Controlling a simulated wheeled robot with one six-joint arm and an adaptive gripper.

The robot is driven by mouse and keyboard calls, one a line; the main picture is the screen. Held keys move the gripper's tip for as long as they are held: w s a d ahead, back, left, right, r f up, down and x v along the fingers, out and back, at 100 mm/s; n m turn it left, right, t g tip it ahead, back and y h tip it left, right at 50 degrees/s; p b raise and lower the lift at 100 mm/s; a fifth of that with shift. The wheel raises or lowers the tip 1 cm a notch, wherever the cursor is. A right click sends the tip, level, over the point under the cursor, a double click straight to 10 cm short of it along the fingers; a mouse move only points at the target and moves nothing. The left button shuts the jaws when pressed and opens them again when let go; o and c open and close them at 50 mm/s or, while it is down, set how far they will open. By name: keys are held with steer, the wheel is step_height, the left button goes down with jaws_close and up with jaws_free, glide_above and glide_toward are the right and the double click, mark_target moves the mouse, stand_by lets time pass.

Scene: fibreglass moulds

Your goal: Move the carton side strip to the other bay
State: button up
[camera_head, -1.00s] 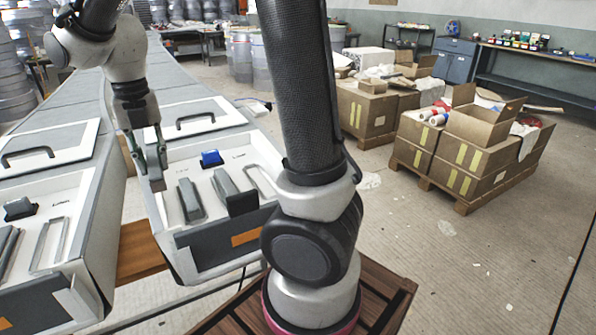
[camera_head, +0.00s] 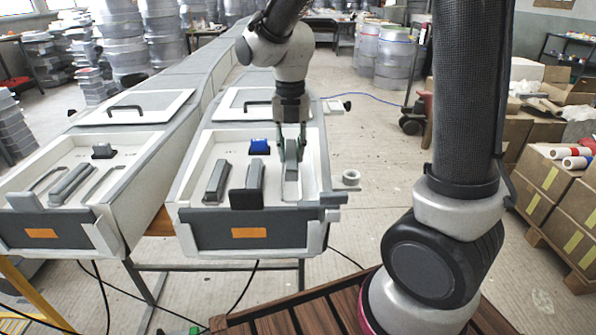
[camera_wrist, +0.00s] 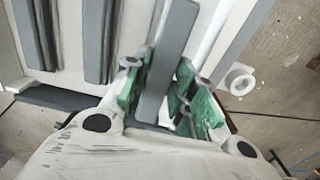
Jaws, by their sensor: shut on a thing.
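My gripper (camera_head: 291,152) is shut on a long grey strip (camera_head: 291,174) at the right side of the right-hand mould bay (camera_head: 311,168). In the wrist view the green-padded fingers close on both sides of the strip (camera_wrist: 174,45). I cannot tell whether the strip touches the bay floor. Two other dark grey strips (camera_head: 217,181) (camera_head: 254,178) lie in the same bay to its left. The left-hand bay (camera_head: 20,182) holds one grey strip (camera_head: 70,184) between two thin outlined slots (camera_head: 103,182).
A blue block (camera_head: 259,147) sits at the back of the right bay, and a black block (camera_head: 103,151) in the left one. A white ring (camera_head: 351,177) is just right of the right bay. Open lids (camera_head: 135,108) stand behind. Cartons (camera_head: 560,180) are far right.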

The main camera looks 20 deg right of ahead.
steer(key=shift+f, duration=2.7)
steer(key=shift+f, duration=0.1)
steer(key=o, duration=1.1)
steer(key=shift+c, duration=0.2)
